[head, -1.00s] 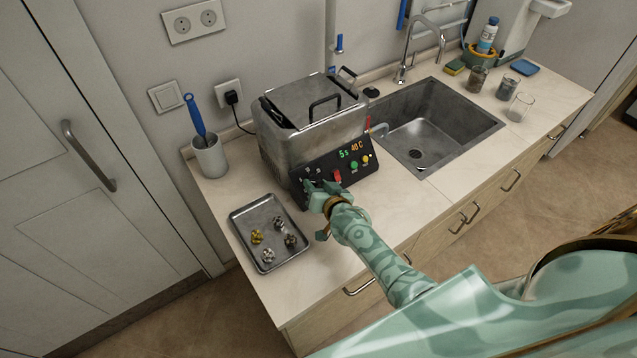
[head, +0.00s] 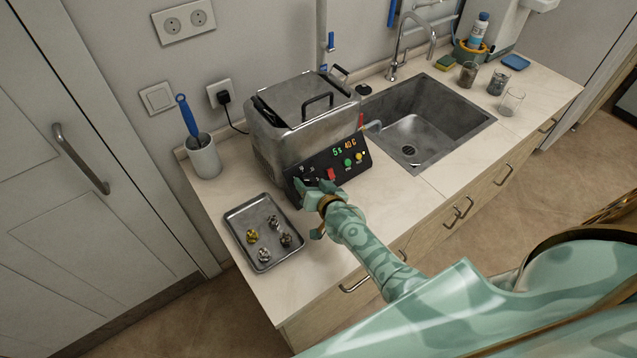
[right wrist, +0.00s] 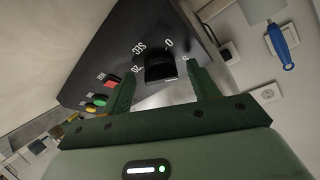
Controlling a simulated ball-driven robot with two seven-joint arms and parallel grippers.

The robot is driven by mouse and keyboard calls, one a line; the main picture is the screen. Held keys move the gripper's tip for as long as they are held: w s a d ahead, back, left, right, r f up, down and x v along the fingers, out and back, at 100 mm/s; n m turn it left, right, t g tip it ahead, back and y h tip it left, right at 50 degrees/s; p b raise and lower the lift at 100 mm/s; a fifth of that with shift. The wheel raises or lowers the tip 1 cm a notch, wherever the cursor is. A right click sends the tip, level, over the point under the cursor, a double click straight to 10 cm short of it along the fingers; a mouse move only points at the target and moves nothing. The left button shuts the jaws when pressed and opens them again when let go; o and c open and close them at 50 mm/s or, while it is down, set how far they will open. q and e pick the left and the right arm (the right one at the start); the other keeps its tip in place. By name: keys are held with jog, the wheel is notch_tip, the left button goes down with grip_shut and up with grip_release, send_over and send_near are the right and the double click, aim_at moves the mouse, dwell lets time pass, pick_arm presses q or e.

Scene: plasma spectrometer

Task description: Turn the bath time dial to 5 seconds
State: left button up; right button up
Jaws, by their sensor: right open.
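The bath time dial (right wrist: 160,68) is a round black knob on the dark sloped front panel of the steel ultrasonic bath (head: 300,125). In the right wrist view, white marks including 0, 20 and SEC surround it. The panel display (head: 344,146) reads 5s and 40C. My right gripper (head: 316,186) is at the panel's left end and hides most of the dial in the head view. Its fingers are open, one on each side of the dial; contact cannot be told. My left gripper is not in view.
A red switch (head: 331,174) and green and yellow buttons sit right of the dial. A metal tray (head: 235,241) with several small parts lies left of my right gripper. A cup with a blue-handled brush (head: 204,158) stands behind it. The sink (head: 409,120) is to the right.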

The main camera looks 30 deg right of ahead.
jog(key=p+v, duration=0.3)
jog(key=v, duration=1.3)
jog(key=shift+p, duration=0.3)
jog(key=shift+a, duration=0.1)
